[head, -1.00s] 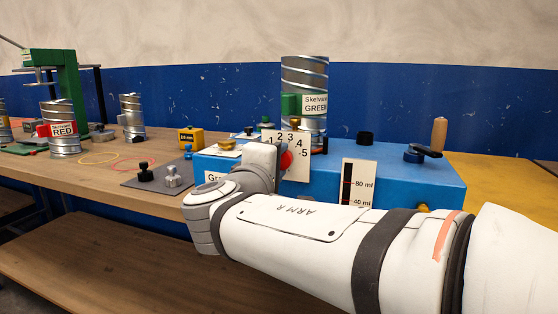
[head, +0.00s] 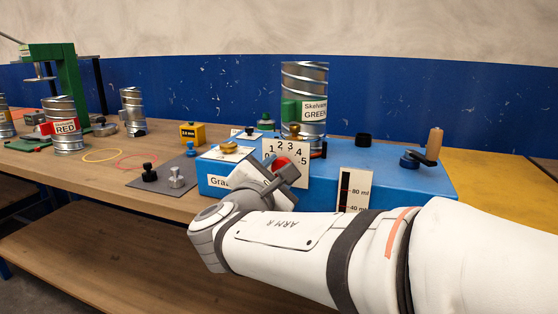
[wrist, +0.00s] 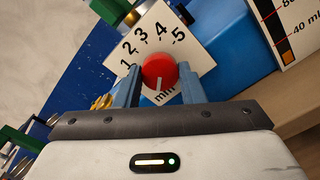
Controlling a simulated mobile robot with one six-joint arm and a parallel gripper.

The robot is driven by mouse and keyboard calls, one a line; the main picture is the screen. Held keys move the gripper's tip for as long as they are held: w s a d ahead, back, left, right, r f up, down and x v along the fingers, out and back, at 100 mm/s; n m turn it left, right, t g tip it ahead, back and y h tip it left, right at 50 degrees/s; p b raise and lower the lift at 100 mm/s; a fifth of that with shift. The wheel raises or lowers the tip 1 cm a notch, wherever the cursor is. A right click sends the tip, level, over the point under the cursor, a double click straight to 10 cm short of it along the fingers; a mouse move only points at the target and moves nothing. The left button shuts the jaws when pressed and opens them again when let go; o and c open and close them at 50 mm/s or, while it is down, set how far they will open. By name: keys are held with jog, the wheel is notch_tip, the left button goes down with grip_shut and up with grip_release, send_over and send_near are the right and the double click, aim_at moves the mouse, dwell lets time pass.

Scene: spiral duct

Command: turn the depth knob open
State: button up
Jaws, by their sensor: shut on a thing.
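The depth knob is red (wrist: 160,71) with a white pointer line, in front of a white dial plate (wrist: 190,30) numbered 1 to 5 and marked mm. In the wrist view the knob sits between the two blue fingers of my gripper (wrist: 160,88), which is shut on it. The pointer line points down toward the mm mark in that rolled view. In the head view the knob (head: 281,163) shows just above my gripper (head: 280,175), which partly hides it and the lower left of the dial.
The blue machine (head: 395,185) holds a metal spiral duct (head: 304,80) labelled GREEN, a crank (head: 428,150) and a ml gauge (head: 354,190). A grey mat (head: 160,178) with small knobbed weights lies at left. Other ducts, including one labelled RED (head: 63,125), stand farther left.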

jog(key=shift+n+p, duration=5.2)
jog(key=shift+p, duration=0.05)
jog(key=shift+f, duration=0.1)
jog(key=o, duration=1)
jog(key=shift+s, duration=0.15)
jog(key=p+v, duration=0.1)
jog(key=v, duration=0.6)
jog(key=shift+s+a, duration=0.1)
jog(key=shift+s, duration=0.15)
